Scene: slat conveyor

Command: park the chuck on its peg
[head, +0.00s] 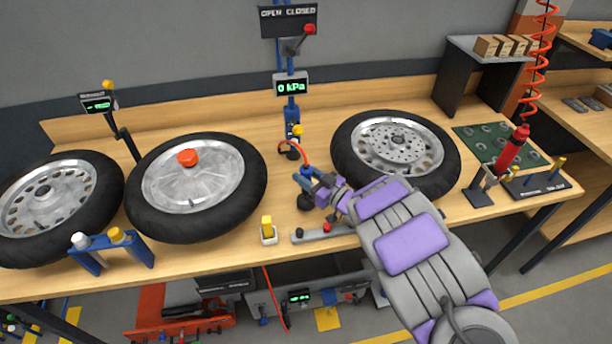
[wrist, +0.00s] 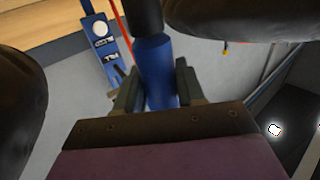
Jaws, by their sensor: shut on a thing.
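The chuck is a blue cylinder with a black end; it shows in the wrist view (wrist: 155,65) between the two dark fingers of my gripper (wrist: 157,82). In the head view my gripper (head: 322,192) is over the bench, left of the right-hand wheel, with the blue chuck (head: 308,173) at its tip. My gripper is shut on the chuck. A red-orange hose (head: 284,143) arcs near the chuck, beside a blue post (head: 291,116). The blue post also shows in the wrist view (wrist: 107,50). I cannot clearly make out the chuck's peg.
Wheels flank the gripper: one with a red cap (head: 150,205) left, one with a drilled disc (head: 350,155) right. A display reading 0 kPa (head: 291,86) sits on the post. A small yellow-topped block (head: 268,232) and a grey bar (head: 310,235) lie near the front edge.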

